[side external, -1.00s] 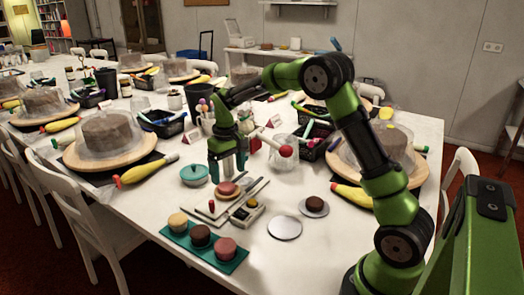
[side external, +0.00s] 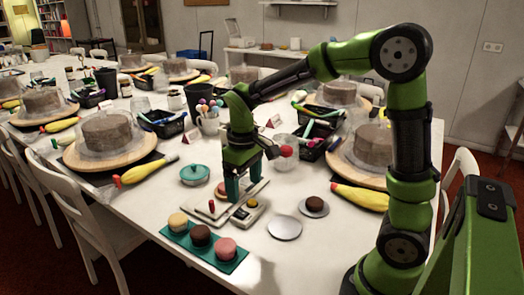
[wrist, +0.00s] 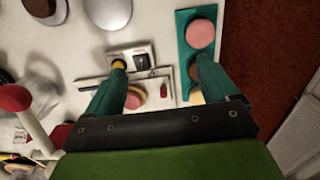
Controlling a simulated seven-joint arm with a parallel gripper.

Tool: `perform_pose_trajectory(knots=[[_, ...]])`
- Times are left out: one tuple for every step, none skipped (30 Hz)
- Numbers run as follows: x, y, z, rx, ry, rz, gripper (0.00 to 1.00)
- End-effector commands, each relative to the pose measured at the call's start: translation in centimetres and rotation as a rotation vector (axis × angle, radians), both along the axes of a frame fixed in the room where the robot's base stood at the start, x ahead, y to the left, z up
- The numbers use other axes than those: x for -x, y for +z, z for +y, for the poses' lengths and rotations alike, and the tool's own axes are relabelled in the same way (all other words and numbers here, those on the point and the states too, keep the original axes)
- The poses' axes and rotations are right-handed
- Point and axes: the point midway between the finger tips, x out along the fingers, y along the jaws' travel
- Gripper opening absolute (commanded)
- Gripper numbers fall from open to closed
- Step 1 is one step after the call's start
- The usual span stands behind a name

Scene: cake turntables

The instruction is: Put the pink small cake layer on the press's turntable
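The pink small cake layer (side external: 226,248) sits at the near right end of the teal tray, and its round top also shows in the wrist view (wrist: 201,33). My gripper (side external: 243,190) hangs over the press's pale base (side external: 212,217), fingers pointing down. In the wrist view the gripper (wrist: 160,62) has its fingers wide apart, with no cake held between the tips. A round pink-topped piece (wrist: 135,97) lies on the press beside the left finger; the finger partly covers it. I cannot tell whether it is on the turntable.
The teal tray (side external: 205,251) also holds a brown layer (side external: 201,235) and a yellow one (side external: 178,222).

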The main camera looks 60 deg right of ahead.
Motion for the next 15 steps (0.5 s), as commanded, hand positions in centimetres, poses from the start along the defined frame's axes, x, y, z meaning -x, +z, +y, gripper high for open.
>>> perform_pose_trajectory(knots=[[0.5,-0.9,-0.3,-0.001,0.001,0.003,0.87],[0.8,-1.3,-0.5,-0.001,0.003,0.004,0.87],[1.0,-2.1,-0.7,-0.001,0.018,0.005,0.87],[1.2,-2.7,-0.8,-0.001,0.03,0.004,0.87],[1.5,-3.2,-0.9,-0.001,0.041,0.004,0.87],[1.8,-3.9,-1.1,-0.001,0.054,0.004,0.87],[2.0,-4.5,-1.3,-0.001,0.07,0.005,0.87],[2.1,-5.0,-1.4,-0.002,0.089,0.005,0.87],[2.4,-5.8,-1.6,-0.001,0.114,0.005,0.87],[2.0,-6.2,-1.7,-0.001,0.149,0.003,0.87],[2.0,-6.9,-1.6,-0.002,0.146,0.005,0.87],[2.0,-7.7,-1.6,-0.002,0.145,0.006,0.87],[2.0,-8.3,-1.6,-0.002,0.145,0.006,0.87],[2.1,-8.9,-1.6,-0.002,0.144,0.006,0.87],[2.1,-9.7,-1.6,-0.002,0.144,0.005,0.87]])
